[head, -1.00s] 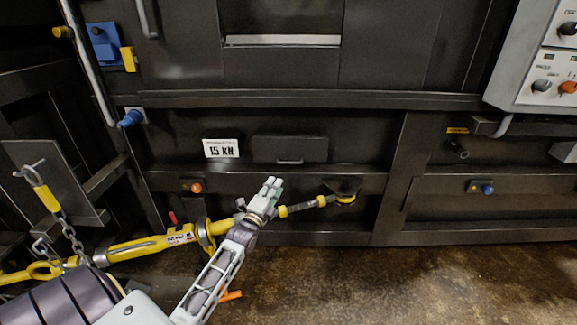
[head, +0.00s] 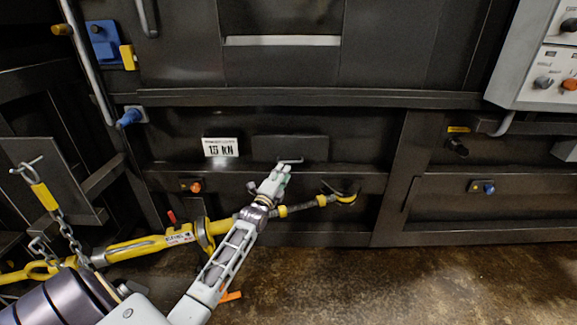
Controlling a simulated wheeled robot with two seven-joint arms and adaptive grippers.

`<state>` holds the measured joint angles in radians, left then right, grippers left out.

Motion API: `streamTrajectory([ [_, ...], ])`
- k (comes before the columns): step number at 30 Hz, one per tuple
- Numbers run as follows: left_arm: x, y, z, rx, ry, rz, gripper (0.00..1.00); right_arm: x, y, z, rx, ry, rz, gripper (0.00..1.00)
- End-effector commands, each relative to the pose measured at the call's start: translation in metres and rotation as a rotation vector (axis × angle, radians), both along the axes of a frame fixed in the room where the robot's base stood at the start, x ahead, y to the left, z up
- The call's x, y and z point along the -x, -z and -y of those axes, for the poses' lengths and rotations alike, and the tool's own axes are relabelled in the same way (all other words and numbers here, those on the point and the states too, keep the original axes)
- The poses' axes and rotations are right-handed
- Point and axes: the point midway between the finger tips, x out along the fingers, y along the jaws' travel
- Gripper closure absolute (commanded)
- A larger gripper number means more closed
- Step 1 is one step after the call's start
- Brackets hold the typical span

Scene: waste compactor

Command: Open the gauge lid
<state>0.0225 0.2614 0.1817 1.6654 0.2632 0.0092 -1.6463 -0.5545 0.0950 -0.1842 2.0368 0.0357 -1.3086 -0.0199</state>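The gauge lid (head: 289,146) is a dark rectangular flap on the black compactor wall, beside the white "15 KN" label. Its thin metal handle (head: 291,161) runs along its lower edge. The lid hangs flat against the wall and looks closed. My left gripper (head: 280,168) is just below the lid, with its fingertips at or very near the left part of the handle. I cannot tell whether they touch it or how far apart the fingers are. My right gripper is not in view.
A yellow turnbuckle strut (head: 150,246) runs behind my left gripper to a hook at the wall. A chain (head: 68,232) hangs at the left. A grey control box (head: 540,65) is at the upper right. The floor at lower right is clear.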

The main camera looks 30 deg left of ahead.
Motion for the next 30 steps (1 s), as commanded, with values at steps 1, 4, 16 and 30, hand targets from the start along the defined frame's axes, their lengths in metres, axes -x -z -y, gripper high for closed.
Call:
streamTrajectory([
  [1, -0.004, -0.001, -0.001, 0.001, 0.000, 0.001, 0.70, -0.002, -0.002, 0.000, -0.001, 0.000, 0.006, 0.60],
  [4, -0.012, -0.002, -0.002, 0.001, 0.000, 0.000, 0.70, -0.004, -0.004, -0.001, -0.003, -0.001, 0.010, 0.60],
  [16, -0.042, -0.007, -0.006, -0.001, 0.000, 0.001, 0.70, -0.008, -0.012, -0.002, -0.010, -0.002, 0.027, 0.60],
  [30, -0.060, -0.010, -0.009, 0.000, 0.000, 0.000, 0.70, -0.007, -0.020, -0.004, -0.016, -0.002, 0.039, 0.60],
])
